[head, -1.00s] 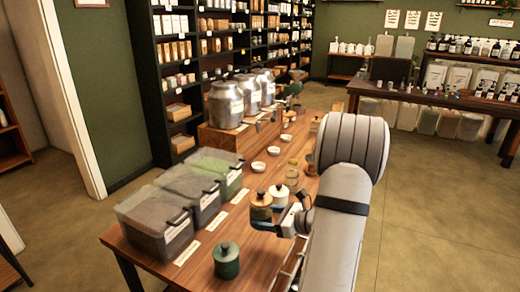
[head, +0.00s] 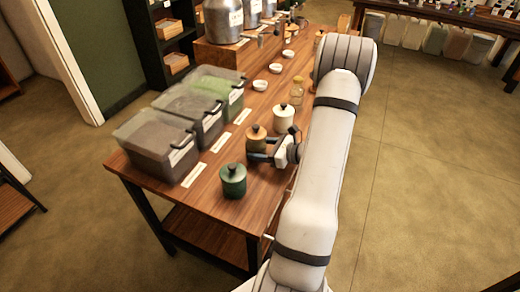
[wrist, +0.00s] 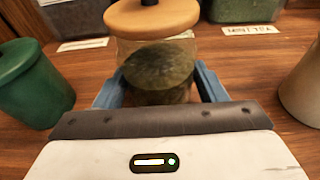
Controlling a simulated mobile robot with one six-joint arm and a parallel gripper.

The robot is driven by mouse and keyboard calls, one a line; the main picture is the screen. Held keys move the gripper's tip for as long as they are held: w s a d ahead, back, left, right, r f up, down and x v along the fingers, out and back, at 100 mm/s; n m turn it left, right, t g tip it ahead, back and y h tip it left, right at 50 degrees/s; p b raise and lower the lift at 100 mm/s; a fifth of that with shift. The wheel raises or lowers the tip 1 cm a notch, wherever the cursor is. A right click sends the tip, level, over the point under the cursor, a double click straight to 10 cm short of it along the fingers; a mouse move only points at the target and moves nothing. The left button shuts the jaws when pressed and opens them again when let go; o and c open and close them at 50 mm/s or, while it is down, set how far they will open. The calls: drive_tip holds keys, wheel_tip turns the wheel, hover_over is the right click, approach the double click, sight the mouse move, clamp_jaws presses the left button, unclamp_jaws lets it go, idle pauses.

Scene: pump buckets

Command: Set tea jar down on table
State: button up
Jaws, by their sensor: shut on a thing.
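The tea jar (wrist: 155,65), clear glass with a pale wooden lid and dark leaves inside, stands upright between my gripper's blue fingers. It also shows in the head view (head: 257,137), between a green jar (head: 233,182) and a white jar (head: 284,118). My gripper (wrist: 158,88) is shut on the jar's sides; in the head view it (head: 260,153) reaches in from the right, low over the wooden table (head: 265,187). The jar's base is hidden behind my gripper, so I cannot tell whether it touches the table.
Lidded bins (head: 160,145) of tea line the table's left side, with label cards in front. White bowls (head: 261,85) and a small glass bottle (head: 298,90) stand farther back. In the wrist view the green jar (wrist: 30,85) is left and the white jar (wrist: 303,90) right, both apart from my fingers.

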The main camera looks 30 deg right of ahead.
drive_tip(key=shift+f, duration=0.25)
drive_tip(key=shift+f, duration=0.15)
drive_tip(key=o, duration=1.1)
drive_tip(key=shift+s+r, duration=0.15)
drive_tip(key=shift+r, duration=0.1)
drive_tip(key=v, duration=1.2)
drive_tip(key=shift+b, duration=0.4)
